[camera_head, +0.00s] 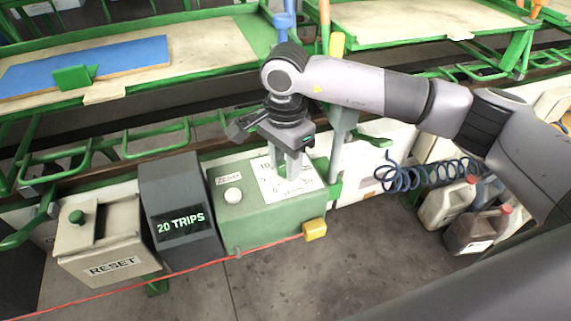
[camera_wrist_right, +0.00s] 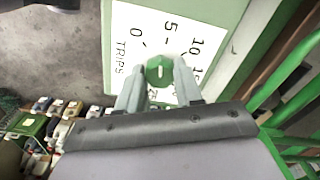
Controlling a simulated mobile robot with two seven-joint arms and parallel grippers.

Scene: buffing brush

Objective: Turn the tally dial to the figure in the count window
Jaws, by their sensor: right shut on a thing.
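The count window (camera_head: 181,223) on a dark grey box reads "20 TRIPS". To its right, a white dial plate (camera_head: 298,189) marked with figures and "TRIPS" lies on top of a green box. In the right wrist view the tally dial (camera_wrist_right: 159,70) is a green knob with a short white mark; I cannot tell which figure it points at. The figures 0, 5 and 10 (camera_wrist_right: 196,46) show there; others are partly covered by the fingers. My right gripper (camera_head: 289,173) points down and is shut on the dial, which it hides in the head view. My left gripper is not in view.
A white button (camera_head: 233,195) sits on the green box (camera_head: 262,225), left of the plate. A RESET box (camera_head: 110,240) with a green knob stands at the left. A yellow block (camera_head: 314,230) is at the front, with a red cable. Jugs (camera_head: 475,229) and blue coiled hose are right.

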